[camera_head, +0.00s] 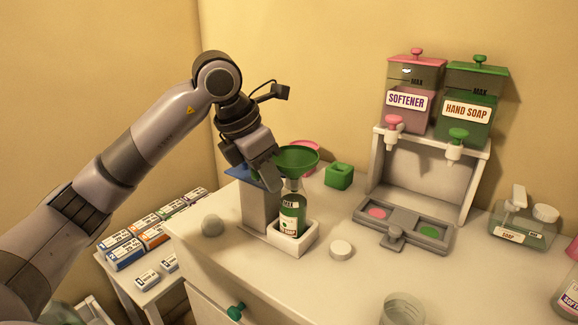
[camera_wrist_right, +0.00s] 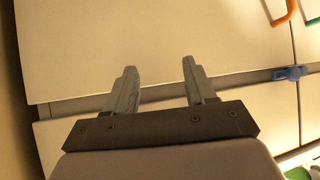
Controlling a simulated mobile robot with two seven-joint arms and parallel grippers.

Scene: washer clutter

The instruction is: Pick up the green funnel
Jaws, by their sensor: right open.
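The green funnel (camera_head: 299,159) is in the head view, wide mouth up, with its narrow end just above or in the neck of a green bottle (camera_head: 292,215). My left gripper (camera_head: 265,176) is at the funnel's left rim, close to or touching it. Its fingers overlap in this view, so I cannot tell whether they grip the rim. My right gripper (camera_wrist_right: 161,85) shows in the right wrist view with its fingers apart and nothing between them, in front of pale cabinet fronts.
The bottle stands in a white holder (camera_head: 309,241) beside a grey block (camera_head: 256,207). A pink object (camera_head: 309,147) and green block (camera_head: 339,177) are behind. A dispenser stand (camera_head: 478,170) is right. A white cap (camera_head: 341,249) lies in front.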

